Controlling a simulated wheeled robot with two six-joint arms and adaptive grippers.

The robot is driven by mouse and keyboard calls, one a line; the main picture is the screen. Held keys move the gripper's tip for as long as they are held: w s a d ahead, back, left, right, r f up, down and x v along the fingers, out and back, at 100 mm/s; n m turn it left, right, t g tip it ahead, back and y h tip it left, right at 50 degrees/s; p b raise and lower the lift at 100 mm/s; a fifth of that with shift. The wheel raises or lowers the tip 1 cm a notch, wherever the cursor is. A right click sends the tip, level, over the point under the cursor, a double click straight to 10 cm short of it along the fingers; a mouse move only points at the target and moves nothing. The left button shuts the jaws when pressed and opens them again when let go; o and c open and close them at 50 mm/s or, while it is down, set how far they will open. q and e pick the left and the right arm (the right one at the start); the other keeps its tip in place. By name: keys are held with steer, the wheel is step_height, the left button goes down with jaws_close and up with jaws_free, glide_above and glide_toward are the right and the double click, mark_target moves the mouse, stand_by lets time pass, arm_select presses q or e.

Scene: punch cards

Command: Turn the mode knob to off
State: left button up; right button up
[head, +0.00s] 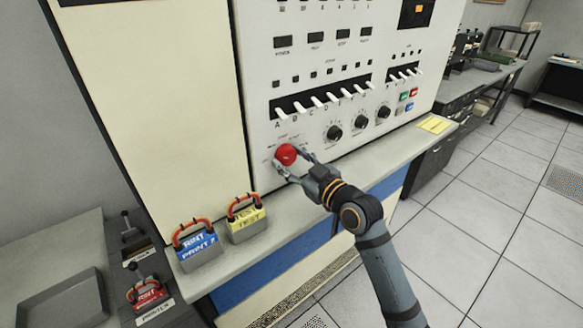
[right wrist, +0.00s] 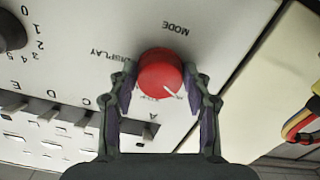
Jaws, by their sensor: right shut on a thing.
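The red mode knob (head: 286,154) sits at the lower left of the cream control panel (head: 300,20). It also shows in the right wrist view (right wrist: 160,72), with the upside-down word MODE beside it. A white pointer line on the knob points toward the lower right of the wrist view. My right gripper (head: 290,157) has one finger on each side of the knob and is shut on it; in the wrist view the fingers (right wrist: 160,82) flank it. Part of the printing around the knob is hidden by the fingers. My left gripper is not in view.
A row of white lever switches (head: 318,102) runs above the knob. Black knobs (head: 334,133) stand to its right. Blue (head: 197,247) and yellow (head: 246,221) boxes with red handles stand on the ledge at left. Yellow cards (head: 434,124) lie on the ledge at right.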

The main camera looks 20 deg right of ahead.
steer(key=n+b, duration=0.2)
steer(key=n, duration=0.1)
steer(key=shift+f+b, duration=0.15)
steer(key=shift+b, duration=0.2)
steer(key=shift+n+b, duration=0.75)
steer(key=shift+n, duration=0.55)
steer(key=shift+r, duration=0.2)
steer(key=o, duration=1.1)
steer(key=shift+o, duration=0.2)
